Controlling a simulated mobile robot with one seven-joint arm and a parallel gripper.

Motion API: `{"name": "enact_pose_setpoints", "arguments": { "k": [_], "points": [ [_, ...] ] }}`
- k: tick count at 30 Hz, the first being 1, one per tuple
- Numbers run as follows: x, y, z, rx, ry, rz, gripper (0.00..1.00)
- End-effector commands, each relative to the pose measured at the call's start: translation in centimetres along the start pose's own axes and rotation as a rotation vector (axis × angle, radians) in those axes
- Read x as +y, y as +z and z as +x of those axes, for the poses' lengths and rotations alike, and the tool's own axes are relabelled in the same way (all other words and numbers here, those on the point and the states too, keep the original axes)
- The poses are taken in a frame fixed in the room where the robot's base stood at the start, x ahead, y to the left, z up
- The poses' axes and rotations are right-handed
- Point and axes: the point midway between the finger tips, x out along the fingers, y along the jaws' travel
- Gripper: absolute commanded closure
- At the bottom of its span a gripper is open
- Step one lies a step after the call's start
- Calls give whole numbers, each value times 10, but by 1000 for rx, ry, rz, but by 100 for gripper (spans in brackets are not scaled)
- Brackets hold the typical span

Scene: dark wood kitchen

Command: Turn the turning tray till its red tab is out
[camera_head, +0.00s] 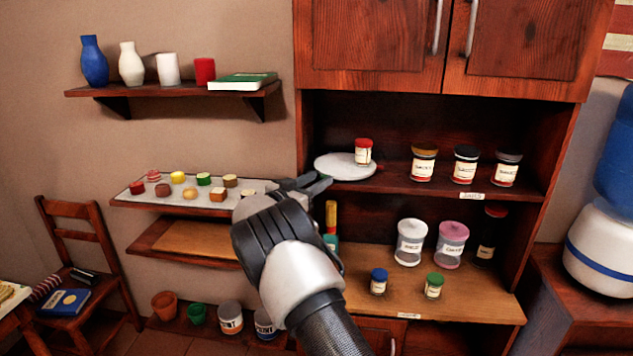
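The turning tray (334,168) is a pale round disc on the left end of the upper cabinet shelf. A jar with a red lid and pale label (363,153) stands on its right part. A small reddish spot shows at the tray's right edge, just right of the jar; it is too small to tell for sure whether it is the red tab. My gripper (318,184) is at the tray's front left edge, its dark fingers pointing right. I cannot tell whether it touches the tray or how far apart the fingers are.
Several labelled jars (465,165) stand right of the tray on the same shelf. Below are lidded canisters (410,242) and small jars on the counter (460,300). A left side shelf (125,200) holds several small coloured items close to my gripper. Cabinet doors (375,40) hang above.

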Motion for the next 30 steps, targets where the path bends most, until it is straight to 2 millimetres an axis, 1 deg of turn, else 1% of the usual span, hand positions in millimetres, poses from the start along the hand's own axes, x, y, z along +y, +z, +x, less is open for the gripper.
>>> {"name": "enact_pose_setpoints", "arguments": {
  "k": [4,8,21,24,27,30],
  "points": [
    [-1,0,-6,-1,-1,0,64],
    [-1,1,-24,-1,-2,0,64],
    [-1,1,-130,-1,-3,0,64],
    [0,1,-148,-1,-2,0,64],
    [0,1,-162,0,-1,0,64],
    [0,0,-170,0,-1,0,64]
  ]
}}
